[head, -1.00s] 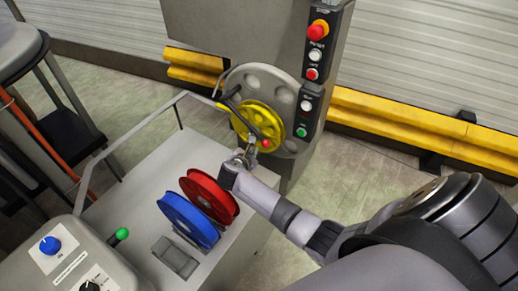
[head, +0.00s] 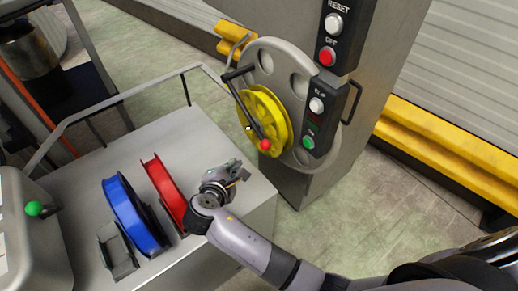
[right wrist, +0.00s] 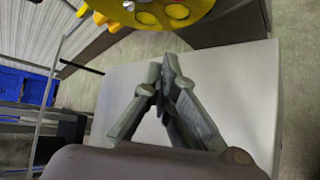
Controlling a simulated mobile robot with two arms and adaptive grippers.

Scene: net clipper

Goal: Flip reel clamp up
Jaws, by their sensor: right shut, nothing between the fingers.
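The reel clamp is a black lever (head: 246,112) lying across the front of a yellow reel (head: 269,108). Its red ball knob (head: 264,145) is at the lower end, and its upper end is near the edge of a round grey plate (head: 299,82). My right gripper (head: 240,174) is below and left of the knob, above the grey cart top, apart from the lever. In the right wrist view its fingertips (right wrist: 164,72) are together and empty, and the lower part of the yellow reel (right wrist: 178,22) shows beyond them. My left gripper is not in view.
A red reel (head: 163,190) and a blue reel (head: 127,215) stand on the grey cart (head: 190,130) left of my right gripper. A rail runs along the cart's far side. A column with a button panel (head: 322,105) stands right of the yellow reel.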

